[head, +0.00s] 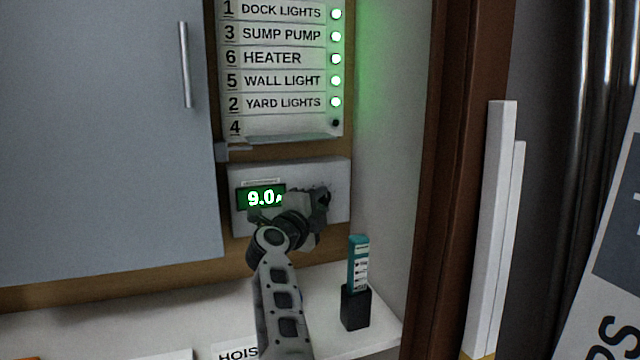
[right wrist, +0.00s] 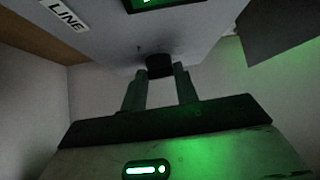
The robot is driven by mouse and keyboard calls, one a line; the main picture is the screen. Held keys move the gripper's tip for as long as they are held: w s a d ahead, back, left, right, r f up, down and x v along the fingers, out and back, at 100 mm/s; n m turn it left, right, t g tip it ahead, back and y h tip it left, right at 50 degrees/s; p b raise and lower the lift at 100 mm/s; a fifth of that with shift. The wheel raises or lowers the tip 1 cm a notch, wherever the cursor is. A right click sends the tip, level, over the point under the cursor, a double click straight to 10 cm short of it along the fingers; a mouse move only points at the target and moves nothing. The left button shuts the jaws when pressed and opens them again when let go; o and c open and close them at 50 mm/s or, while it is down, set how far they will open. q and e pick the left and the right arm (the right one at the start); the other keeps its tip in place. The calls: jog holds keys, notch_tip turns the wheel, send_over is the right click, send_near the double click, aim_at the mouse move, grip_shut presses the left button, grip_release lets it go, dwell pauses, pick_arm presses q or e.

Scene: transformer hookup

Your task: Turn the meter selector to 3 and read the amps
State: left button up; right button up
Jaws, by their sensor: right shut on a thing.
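The white meter box (head: 338,172) is on the wall below the label panel. Its green display (head: 262,197) reads 9.0, with a following character partly covered by my gripper. My right gripper (head: 320,199) is at the right part of the meter's front and mostly hides the selector in the head view. In the right wrist view, the dark selector knob (right wrist: 159,66) sits between the two fingertips of my right gripper (right wrist: 160,75), which is shut on it. The selector's pointer and numbers cannot be read. My left gripper is not in view.
The label panel (head: 280,58) lists SUMP PUMP at 3; every row's light is green except 4's, which is dark. A teal stick (head: 358,262) stands in a black holder (head: 355,307) on the white shelf (head: 385,322). A grey cabinet door (head: 100,140) is at left.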

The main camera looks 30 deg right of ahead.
jog(key=shift+r+m+y+p, duration=0.1)
jog(key=shift+m+y+p, duration=0.3)
jog(key=shift+p, duration=0.35)
jog(key=o, duration=1)
jog(key=shift+c, duration=0.2)
jog(key=shift+a, duration=0.1)
